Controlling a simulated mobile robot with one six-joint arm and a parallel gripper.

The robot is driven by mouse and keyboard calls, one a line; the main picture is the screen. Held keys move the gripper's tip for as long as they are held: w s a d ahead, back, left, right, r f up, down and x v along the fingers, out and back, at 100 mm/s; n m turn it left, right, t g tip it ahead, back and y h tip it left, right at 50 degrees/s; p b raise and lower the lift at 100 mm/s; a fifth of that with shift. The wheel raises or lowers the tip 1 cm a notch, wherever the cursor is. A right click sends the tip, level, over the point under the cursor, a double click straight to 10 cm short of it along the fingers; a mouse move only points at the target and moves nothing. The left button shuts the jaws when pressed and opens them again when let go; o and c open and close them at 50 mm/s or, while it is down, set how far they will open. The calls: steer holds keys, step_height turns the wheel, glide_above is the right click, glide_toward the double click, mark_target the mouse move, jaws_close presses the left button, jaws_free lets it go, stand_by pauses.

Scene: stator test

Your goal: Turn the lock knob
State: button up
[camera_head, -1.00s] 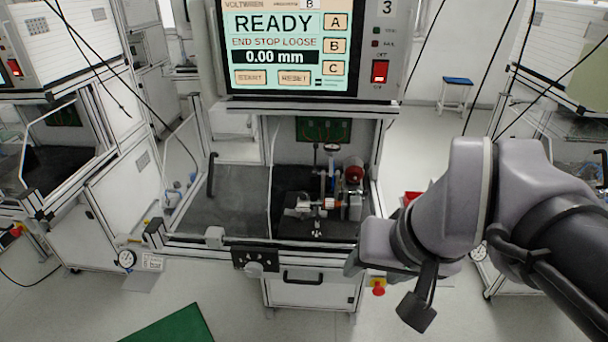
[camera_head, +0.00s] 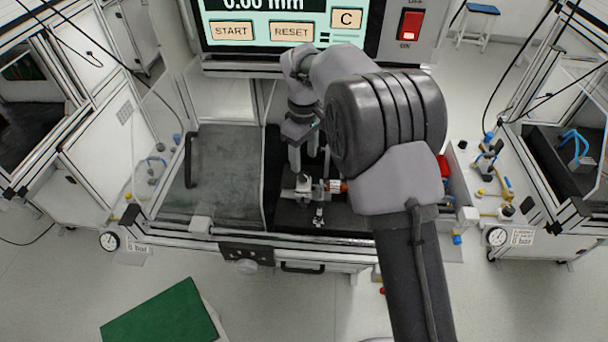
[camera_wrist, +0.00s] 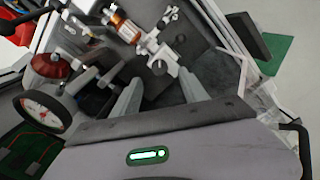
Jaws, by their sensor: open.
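My gripper (camera_head: 304,165) is open and empty above the test fixture (camera_head: 308,186) on the black bed. In the wrist view my gripper (camera_wrist: 159,80) points down, its two grey fingers apart. The copper-coloured part (camera_wrist: 126,28) sits beside the bracket.
A dial gauge (camera_wrist: 47,112) and a red round part (camera_wrist: 50,66) stand close to the left finger. A clear guard with a black handle (camera_head: 189,160) is at the bed's left. The control panel (camera_head: 290,30) hangs above.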

mark_target(304, 174)
step_height(304, 174, down, 6)
steer(key=shift+b, duration=0.75)
jaws_close()
